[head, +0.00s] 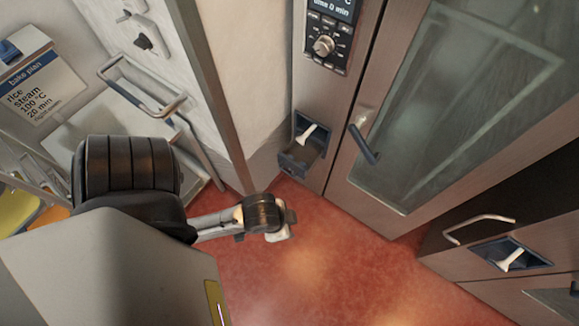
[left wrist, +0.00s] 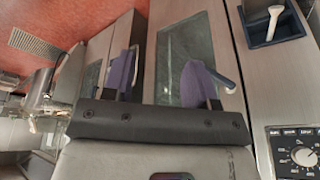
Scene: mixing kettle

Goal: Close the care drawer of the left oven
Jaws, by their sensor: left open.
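The care drawer (head: 304,155) is a small dark blue tray low on the front of the left oven (head: 345,120), below its control panel. It juts out from the front, and a white-handled item (head: 308,132) lies in it. A dark blue tray with a white item also shows at the top right of the left wrist view (left wrist: 285,32). My left gripper (head: 284,222) is in front of and below the drawer, apart from it. In the left wrist view its two purple fingers stand wide apart with nothing between them (left wrist: 160,75). My right gripper is in neither view.
The oven's glass door (head: 440,100) has a dark handle (head: 363,145) just right of the drawer. A second unit with a curved handle (head: 480,222) and a blue tray (head: 528,262) stands at lower right. A wall edge (head: 215,90) rises left of the drawer. Red floor lies open below.

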